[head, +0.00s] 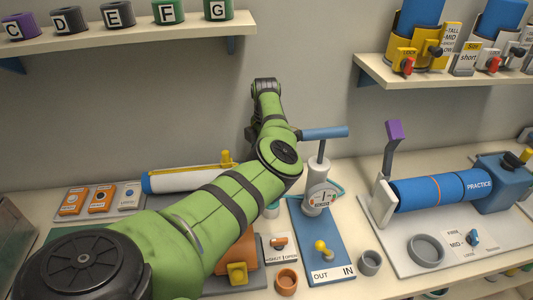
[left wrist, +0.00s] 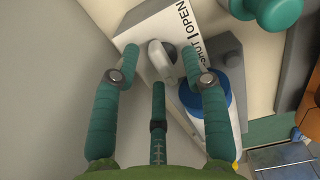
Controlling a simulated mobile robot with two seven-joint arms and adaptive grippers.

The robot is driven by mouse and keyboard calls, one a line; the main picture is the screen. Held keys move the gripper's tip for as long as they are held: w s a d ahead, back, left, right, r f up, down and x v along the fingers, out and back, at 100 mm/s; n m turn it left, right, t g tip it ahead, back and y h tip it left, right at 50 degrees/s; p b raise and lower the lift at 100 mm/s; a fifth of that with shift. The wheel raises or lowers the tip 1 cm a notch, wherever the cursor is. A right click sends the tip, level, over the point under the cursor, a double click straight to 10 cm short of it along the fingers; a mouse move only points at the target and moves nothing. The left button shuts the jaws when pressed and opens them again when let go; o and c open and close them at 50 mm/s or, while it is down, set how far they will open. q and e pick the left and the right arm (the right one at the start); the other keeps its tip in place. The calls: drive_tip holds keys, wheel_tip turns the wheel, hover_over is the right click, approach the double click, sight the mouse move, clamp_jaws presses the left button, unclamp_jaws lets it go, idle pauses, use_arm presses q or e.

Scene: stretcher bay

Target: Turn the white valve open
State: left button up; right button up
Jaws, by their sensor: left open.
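The white valve (left wrist: 158,60) shows in the left wrist view as a pale lever handle with a dark hub. It is mounted on a white plate (left wrist: 133,36) lettered OPEN and SHUT. My left gripper (left wrist: 161,57) is open, with one teal finger on each side of the handle. I cannot tell whether the fingers touch it. In the head view my green arm crosses the bench, and neither my left gripper nor the white valve can be made out. My right gripper is in neither view.
In the head view a white cylinder with a blue end (head: 185,181) lies behind my arm. A blue IN/OUT board (head: 320,255) with a pump stands to the right, beside an orange lever (head: 279,242) on a SHUT/OPEN plate. Shelves (head: 130,38) hang above.

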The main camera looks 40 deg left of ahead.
use_arm(q)
drive_tip(key=shift+w+f, duration=0.1)
drive_tip(key=shift+f, duration=0.3)
clamp_jaws()
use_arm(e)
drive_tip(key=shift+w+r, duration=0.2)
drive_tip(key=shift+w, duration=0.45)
